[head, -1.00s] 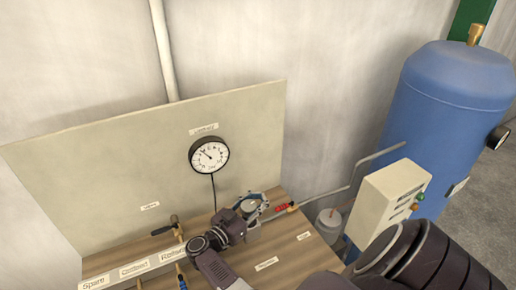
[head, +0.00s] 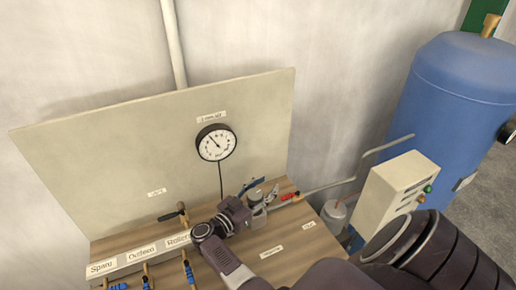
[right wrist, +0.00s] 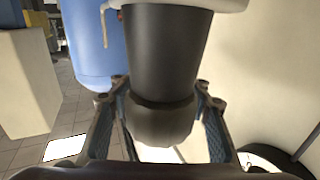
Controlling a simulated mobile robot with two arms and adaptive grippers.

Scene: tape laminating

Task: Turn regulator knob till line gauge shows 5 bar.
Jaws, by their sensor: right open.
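The line gauge (head: 216,142) is a round white dial with a black rim on the beige panel. Its needle points to the upper left; the figures are too small to read. The regulator knob (right wrist: 160,122) shows in the right wrist view as a grey rounded end on a dark cylinder. My right gripper (head: 258,190) is at the regulator on the bench. In the right wrist view my right gripper (right wrist: 161,98) is open, with one finger on each side of the knob; narrow gaps show beside it. My left gripper is out of view.
A labelled manifold (head: 150,258) with several valves stands left of my right wrist. A red-handled valve (head: 290,197) and pipe lie right of the regulator. A beige control box (head: 392,195) and blue tank (head: 455,110) stand further right.

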